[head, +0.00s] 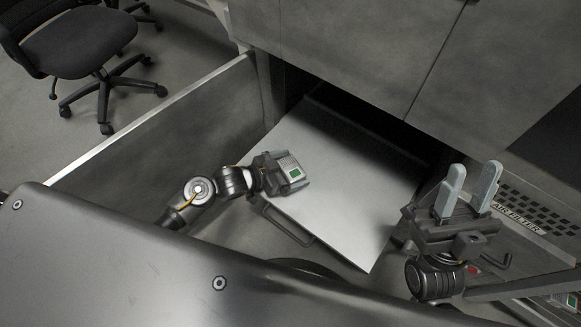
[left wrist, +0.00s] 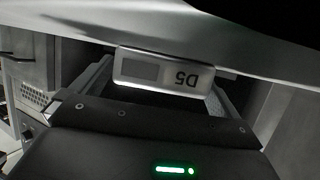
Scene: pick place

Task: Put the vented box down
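In the left wrist view the box (left wrist: 165,72) shows a pale face with a grey window and an upside-down "D5". My left gripper (head: 279,172) has its fingers on either side of the box and is shut on it. The box is over a pale flat panel (head: 340,185); I cannot tell whether it touches it. My right gripper (head: 474,180) is open and empty, fingers pointing up, at the right.
The panel has a bar handle (head: 287,224) at its near edge and runs back under a grey cabinet (head: 350,45). A low partition (head: 165,125) stands to the left. A unit marked "AIR FILTER" (head: 535,215) is at the right. An office chair (head: 85,50) is far left. Much of the panel is clear.

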